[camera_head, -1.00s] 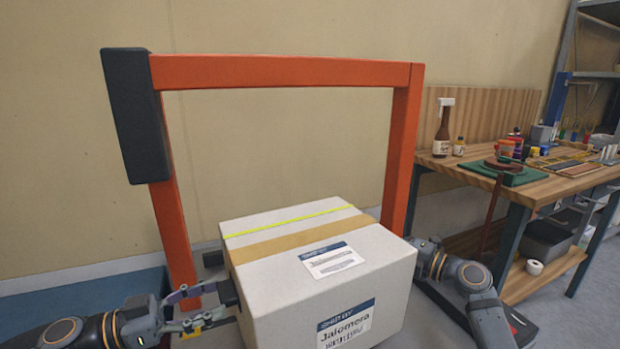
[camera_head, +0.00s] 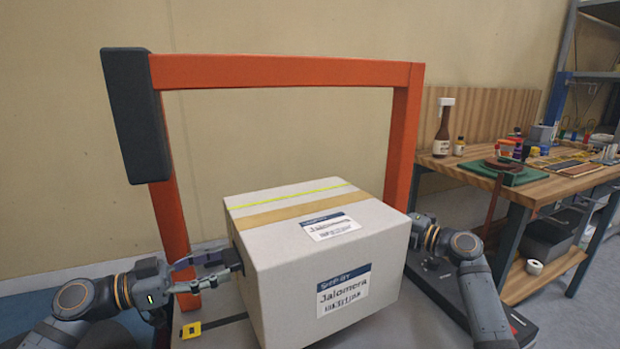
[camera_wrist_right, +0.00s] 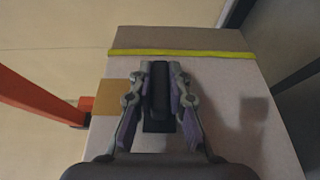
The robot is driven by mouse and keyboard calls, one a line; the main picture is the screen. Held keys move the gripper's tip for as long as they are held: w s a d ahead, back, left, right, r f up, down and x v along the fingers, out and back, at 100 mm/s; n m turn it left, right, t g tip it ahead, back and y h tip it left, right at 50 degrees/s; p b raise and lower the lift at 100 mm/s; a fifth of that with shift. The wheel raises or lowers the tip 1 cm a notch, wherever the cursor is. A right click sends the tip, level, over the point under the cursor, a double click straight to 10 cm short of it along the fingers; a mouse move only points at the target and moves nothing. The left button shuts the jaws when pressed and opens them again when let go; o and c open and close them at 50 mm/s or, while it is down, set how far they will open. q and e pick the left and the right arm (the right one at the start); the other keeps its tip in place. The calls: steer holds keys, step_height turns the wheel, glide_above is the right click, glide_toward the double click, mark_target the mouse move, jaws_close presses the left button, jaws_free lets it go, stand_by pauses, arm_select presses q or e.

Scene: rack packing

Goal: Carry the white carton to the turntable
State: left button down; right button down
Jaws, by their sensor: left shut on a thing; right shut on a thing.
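The white carton (camera_head: 320,250) has a yellow strap, a tan tape band and printed labels. It is raised between my two grippers, above a grey surface, and looks roughly level. My left gripper (camera_head: 226,268) is shut on a dark grip piece at the carton's left side. My right gripper (camera_wrist_right: 159,75) is shut on a dark grip piece on the carton's opposite side. In the head view its fingers are hidden behind the carton. I cannot clearly make out which surface is the turntable.
An orange arch (camera_head: 285,72) with a dark box stands behind the carton. The grey surface (camera_head: 225,334) with a yellow piece (camera_head: 190,329) lies below. A wooden workbench (camera_head: 545,190) with bottles and tools stands at the right.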

mark_target(380, 207)
arm_select(q)
steer(key=shift+r, duration=0.15)
arm_select(e)
steer(key=shift+d+r, duration=0.1)
steer(key=shift+r, duration=0.2)
